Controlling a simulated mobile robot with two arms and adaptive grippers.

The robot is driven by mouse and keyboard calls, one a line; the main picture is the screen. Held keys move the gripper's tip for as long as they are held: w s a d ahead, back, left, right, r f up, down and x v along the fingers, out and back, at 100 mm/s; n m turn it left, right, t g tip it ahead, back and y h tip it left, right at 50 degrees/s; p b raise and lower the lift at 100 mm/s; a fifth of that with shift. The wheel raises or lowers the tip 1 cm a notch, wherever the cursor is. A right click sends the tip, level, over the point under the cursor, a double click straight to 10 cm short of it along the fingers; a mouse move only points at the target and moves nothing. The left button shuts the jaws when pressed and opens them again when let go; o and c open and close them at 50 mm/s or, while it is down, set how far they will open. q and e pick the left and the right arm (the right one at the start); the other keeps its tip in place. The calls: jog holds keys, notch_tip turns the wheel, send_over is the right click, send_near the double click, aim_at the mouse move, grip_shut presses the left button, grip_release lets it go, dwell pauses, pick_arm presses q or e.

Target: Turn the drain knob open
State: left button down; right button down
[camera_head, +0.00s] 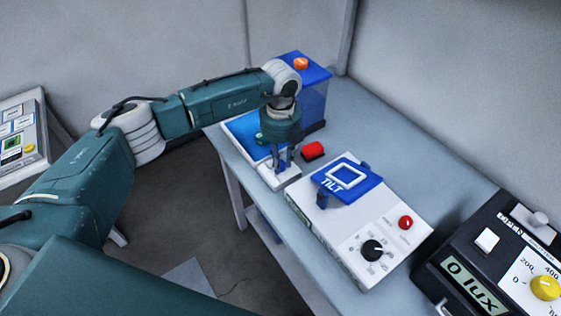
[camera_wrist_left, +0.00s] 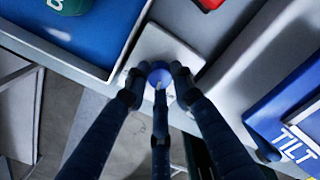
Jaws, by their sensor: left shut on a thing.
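The drain knob is a small round blue knob (camera_wrist_left: 160,75) with a pale mark, on a white block (camera_wrist_left: 165,48) at the table's edge. In the head view the block (camera_head: 284,181) sits in front of the blue tray, and my gripper mostly hides the knob. My left gripper (camera_head: 281,165) points down over the block. In the left wrist view its fingers (camera_wrist_left: 157,82) are closed around the knob, with one finger partly covering it. I cannot tell the knob's setting. My right gripper is not in view.
A blue tray (camera_wrist_left: 75,68) holds a green thing (camera_wrist_left: 66,6). A clear blue tank (camera_head: 314,100) with an orange knob (camera_head: 300,63) stands behind. A red piece (camera_head: 313,150) and a white TILT box (camera_head: 335,232) are close on the right. A black lux meter (camera_head: 480,250) stands farther right.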

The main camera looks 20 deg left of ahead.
pick_arm(q)
jog(key=n, duration=0.4)
jog(key=shift+w+r+n+b, duration=0.1)
jog(key=shift+w+n+b, duration=0.05)
jog(key=shift+n+b, duration=0.25)
jog(key=shift+n, duration=0.4)
jog(key=c, duration=1.7)
grip_release()
jog(key=shift+o, duration=1.2)
jog(key=shift+r, duration=0.15)
notch_tip(320, 180, up, 12)
